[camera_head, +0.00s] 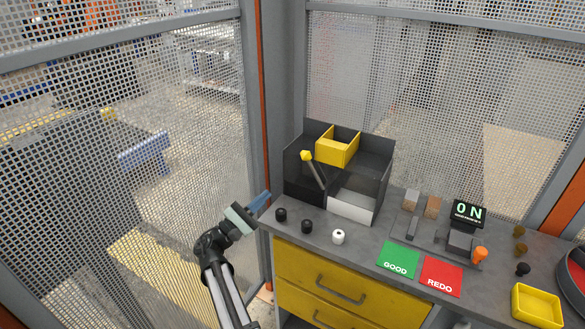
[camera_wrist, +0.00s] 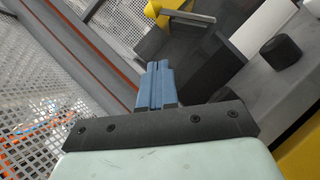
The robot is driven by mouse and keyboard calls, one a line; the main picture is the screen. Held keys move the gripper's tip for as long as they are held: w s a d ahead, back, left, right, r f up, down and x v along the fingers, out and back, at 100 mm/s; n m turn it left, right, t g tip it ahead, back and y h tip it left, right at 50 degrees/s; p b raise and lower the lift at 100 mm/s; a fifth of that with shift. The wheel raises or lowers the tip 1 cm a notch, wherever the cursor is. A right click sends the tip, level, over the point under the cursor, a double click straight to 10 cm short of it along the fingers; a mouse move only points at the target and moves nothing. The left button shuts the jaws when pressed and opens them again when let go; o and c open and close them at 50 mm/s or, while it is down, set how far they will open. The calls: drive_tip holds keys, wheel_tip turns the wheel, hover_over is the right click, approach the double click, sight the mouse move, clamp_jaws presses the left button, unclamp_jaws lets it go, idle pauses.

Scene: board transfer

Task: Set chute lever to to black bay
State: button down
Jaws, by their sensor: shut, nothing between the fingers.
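The chute box (camera_head: 376,184) stands at the back left of the bench, with a yellow hopper (camera_head: 338,150) on top. Its lever (camera_head: 316,173) is a grey rod with a yellow knob (camera_head: 306,155), tilted up and to the left in the head view. The black bay (camera_head: 301,193) is at the box's lower left and the white bay (camera_head: 350,207) at its lower right. My gripper (camera_head: 265,197) is shut and empty, left of the box and apart from the lever. In the wrist view its blue fingers (camera_wrist: 156,72) are together, below the lever (camera_wrist: 190,17) and yellow knob (camera_wrist: 152,10).
Two black cylinders (camera_head: 281,214) (camera_head: 307,226) and a white one (camera_head: 338,236) stand before the box. Green GOOD (camera_head: 398,256) and red REDO (camera_head: 442,274) mats, a display (camera_head: 468,214) and a yellow tray (camera_head: 535,305) lie to the right. Mesh fencing (camera_head: 180,130) encloses the bench.

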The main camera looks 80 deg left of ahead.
drive_tip(key=shift+s+a+f, duration=0.1)
drive_tip(key=shift+s, duration=0.35)
drive_tip(key=shift+w, duration=0.1)
drive_tip(key=d+r+x, duration=0.2)
drive_tip(key=x, duration=1)
drive_tip(key=shift+w+a, duration=0.2)
drive_tip(key=shift+r, duration=0.15)
drive_tip(key=shift+r, duration=0.1)
